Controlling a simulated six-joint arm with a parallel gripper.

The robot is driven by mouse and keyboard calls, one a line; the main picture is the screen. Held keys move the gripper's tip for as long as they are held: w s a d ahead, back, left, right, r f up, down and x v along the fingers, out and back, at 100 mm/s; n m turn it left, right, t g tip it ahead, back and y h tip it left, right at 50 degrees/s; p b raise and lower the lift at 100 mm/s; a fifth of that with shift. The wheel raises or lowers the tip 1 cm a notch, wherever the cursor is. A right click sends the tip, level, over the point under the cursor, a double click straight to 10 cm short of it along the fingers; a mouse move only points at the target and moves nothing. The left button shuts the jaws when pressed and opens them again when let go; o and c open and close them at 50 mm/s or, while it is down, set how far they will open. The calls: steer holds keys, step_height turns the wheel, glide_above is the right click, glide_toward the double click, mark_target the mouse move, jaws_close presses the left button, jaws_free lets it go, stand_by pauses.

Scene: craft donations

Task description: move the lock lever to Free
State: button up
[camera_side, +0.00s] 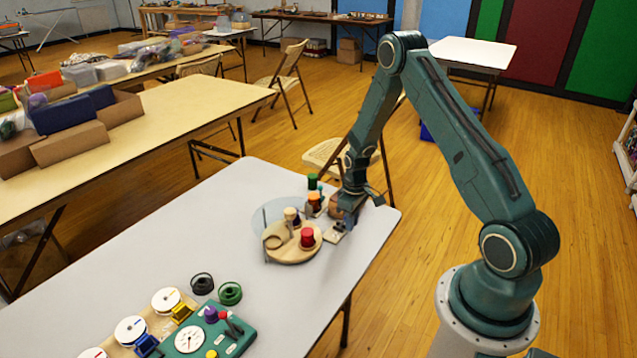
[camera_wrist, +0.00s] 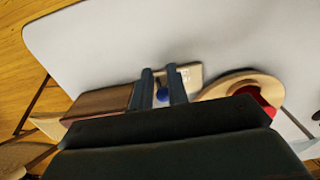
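A small pale plate (camera_wrist: 190,75) with faint, unreadable marks lies on the table under my fingers. A blue knob (camera_wrist: 162,95), likely the end of the lock lever, shows between my two fingers. The plate also shows in the side view (camera_side: 335,236), below the fingers, with dark parts on it. My gripper (camera_wrist: 161,72) points down at the plate, its fingers apart on either side of the knob. A gap shows between the knob and the left finger. The lever's arm and its Free mark cannot be made out. My gripper (camera_side: 348,215) covers part of the plate in the side view.
A round wooden board (camera_side: 290,256) with a red spool (camera_side: 308,237) stands close beside the plate. A brown wooden block (camera_wrist: 100,103) is on the other side. Green and orange spools stand behind. A green dial box (camera_side: 190,340) and several spools sit at the table's near end.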

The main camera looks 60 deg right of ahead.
steer(key=shift+r, duration=0.15)
step_height(320, 180, up, 7)
stand_by(1.1)
